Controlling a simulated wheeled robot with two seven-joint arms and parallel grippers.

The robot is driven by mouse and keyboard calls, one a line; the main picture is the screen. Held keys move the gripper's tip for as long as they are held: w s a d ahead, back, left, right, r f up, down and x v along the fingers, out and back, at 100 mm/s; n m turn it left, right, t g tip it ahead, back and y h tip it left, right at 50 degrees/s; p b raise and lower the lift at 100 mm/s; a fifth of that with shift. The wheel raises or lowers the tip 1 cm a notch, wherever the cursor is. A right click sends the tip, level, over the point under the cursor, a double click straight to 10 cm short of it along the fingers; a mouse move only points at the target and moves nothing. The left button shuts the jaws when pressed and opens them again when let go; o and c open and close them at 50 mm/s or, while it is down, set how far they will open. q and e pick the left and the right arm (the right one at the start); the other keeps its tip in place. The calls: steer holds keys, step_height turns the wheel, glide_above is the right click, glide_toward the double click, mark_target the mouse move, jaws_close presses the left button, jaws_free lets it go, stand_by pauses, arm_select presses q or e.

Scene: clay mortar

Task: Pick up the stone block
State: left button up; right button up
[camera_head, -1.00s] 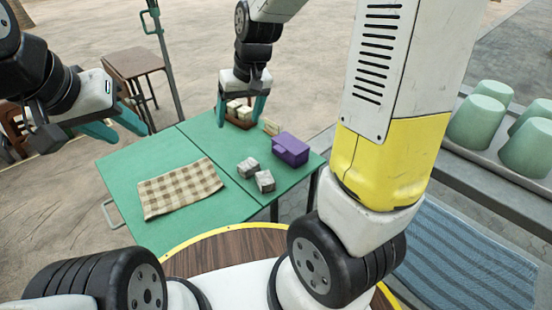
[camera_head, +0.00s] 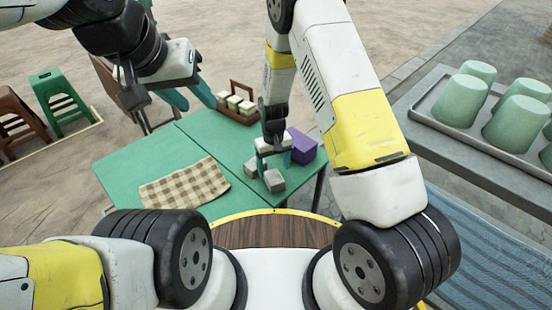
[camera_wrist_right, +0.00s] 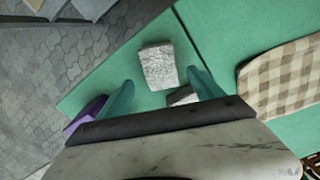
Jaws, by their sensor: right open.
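Two grey stone blocks rest on the green table (camera_head: 165,148). The nearer block (camera_head: 274,180) shows whole in the right wrist view (camera_wrist_right: 158,66), just beyond and between the fingertips. The other block (camera_head: 251,168) is partly hidden by the gripper body in the right wrist view (camera_wrist_right: 182,97). My right gripper (camera_head: 275,163) is open, fingers pointing down, above and close to the blocks; its spread teal fingers show in the right wrist view (camera_wrist_right: 161,80). My left gripper (camera_head: 188,96) is open and empty, raised near the table's back left.
A purple box (camera_head: 304,146) stands right behind my right gripper. A brown wooden carrier (camera_head: 240,90) with pale blocks sits at the table's back. A checked cloth (camera_head: 184,185) lies at left. A tray (camera_head: 432,118) of green cups stands at far right.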

mark_target(274, 177)
steer(key=f, duration=0.5)
steer(key=shift+s+f, duration=0.15)
steer(key=shift+s, duration=0.2)
steer(key=shift+c, duration=0.5)
jaws_close()
